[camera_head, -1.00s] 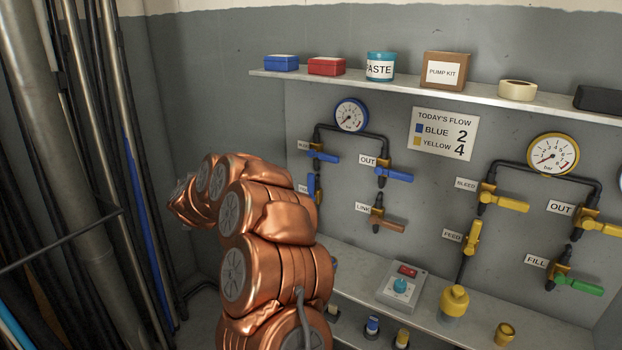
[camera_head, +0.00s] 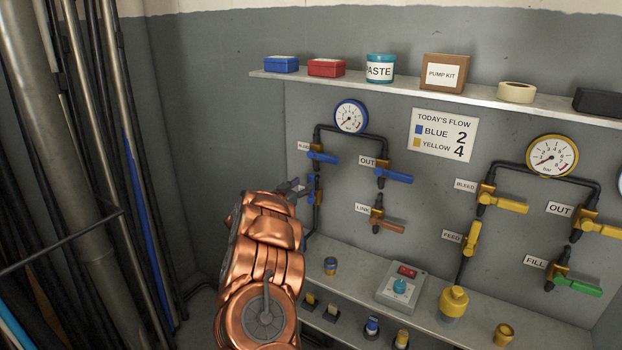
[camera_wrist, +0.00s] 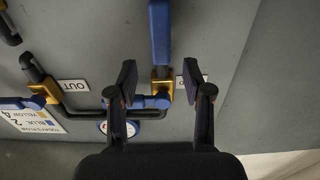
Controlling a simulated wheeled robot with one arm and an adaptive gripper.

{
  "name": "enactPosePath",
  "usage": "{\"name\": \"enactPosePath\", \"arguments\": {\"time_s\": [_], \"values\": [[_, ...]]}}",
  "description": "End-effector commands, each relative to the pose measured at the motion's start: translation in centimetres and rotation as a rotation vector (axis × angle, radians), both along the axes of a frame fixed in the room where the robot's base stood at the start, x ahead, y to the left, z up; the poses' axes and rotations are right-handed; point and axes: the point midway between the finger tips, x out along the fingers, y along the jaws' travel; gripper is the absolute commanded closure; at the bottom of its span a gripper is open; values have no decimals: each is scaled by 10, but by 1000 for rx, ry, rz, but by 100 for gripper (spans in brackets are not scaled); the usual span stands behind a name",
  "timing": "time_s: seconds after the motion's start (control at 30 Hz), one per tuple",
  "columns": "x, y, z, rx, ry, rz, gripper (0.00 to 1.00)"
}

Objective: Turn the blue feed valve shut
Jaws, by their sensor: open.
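The blue feed valve's lever (camera_head: 311,185) stands upright in line with its pipe at the left of the panel in the head view, partly hidden by my gripper (camera_head: 294,187). The upside-down wrist view shows the blue lever (camera_wrist: 160,32) running off the top edge, its valve body out of view. My gripper (camera_wrist: 160,78) is open, its fingers on either side of the blue bleed valve's brass body (camera_wrist: 162,86) in that picture, with the feed lever just above. The jaws look empty. I cannot tell how far they are from the panel.
The blue bleed valve lever (camera_head: 323,157) sits just above, pointing right. The blue OUT valve (camera_head: 395,175) and the orange-handled LINK valve (camera_head: 387,226) are to the right. A lower shelf (camera_head: 350,272) with a control box (camera_head: 402,286) juts out below. Poles (camera_head: 95,200) crowd the left.

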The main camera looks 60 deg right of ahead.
Motion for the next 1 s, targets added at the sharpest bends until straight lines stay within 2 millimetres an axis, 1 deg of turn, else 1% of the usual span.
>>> {"name": "enactPosePath", "arguments": {"time_s": [0.2,0.5,0.7,0.97,1.0], "values": [[1,-24,3,-2,0,-1,50],[2,-51,2,-1,1,0,50],[3,-59,1,0,0,3,50],[4,-60,0,1,0,4,50],[4,-60,0,1,0,4,54]]}}
